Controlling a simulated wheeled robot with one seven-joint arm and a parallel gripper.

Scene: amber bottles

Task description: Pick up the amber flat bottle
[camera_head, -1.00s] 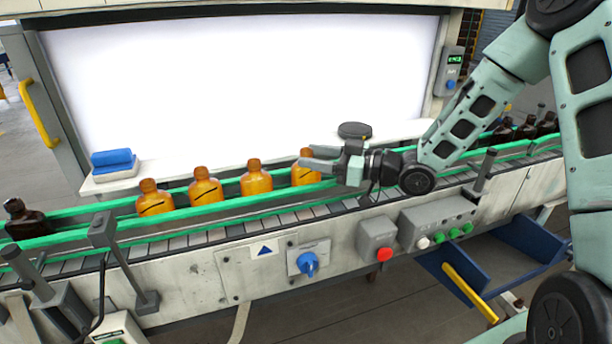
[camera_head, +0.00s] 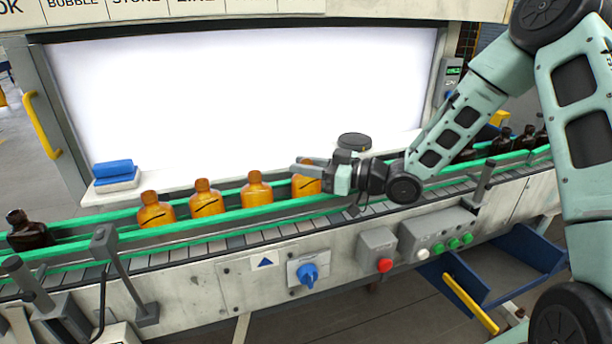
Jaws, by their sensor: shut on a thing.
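Several amber flat bottles stand in a row on the conveyor between green rails: one at the left (camera_head: 156,210), one beside it (camera_head: 206,199), one further right (camera_head: 257,190), and the rightmost (camera_head: 307,186). My gripper (camera_head: 312,170) is at the rightmost amber bottle, with its fingers pointing left across the bottle's upper part. It is shut on that bottle, whose neck is partly hidden by the fingers. The bottle looks upright and still level with the others in the row. Dark slash marks show on several of the bottles.
A dark bottle (camera_head: 28,231) stands at the far left of the conveyor, and several dark bottles (camera_head: 502,141) stand at the right. Blue sponge-like blocks (camera_head: 114,170) and a round black object (camera_head: 354,141) lie on the back ledge. A control box (camera_head: 436,232) and blue bin (camera_head: 500,268) are in front.

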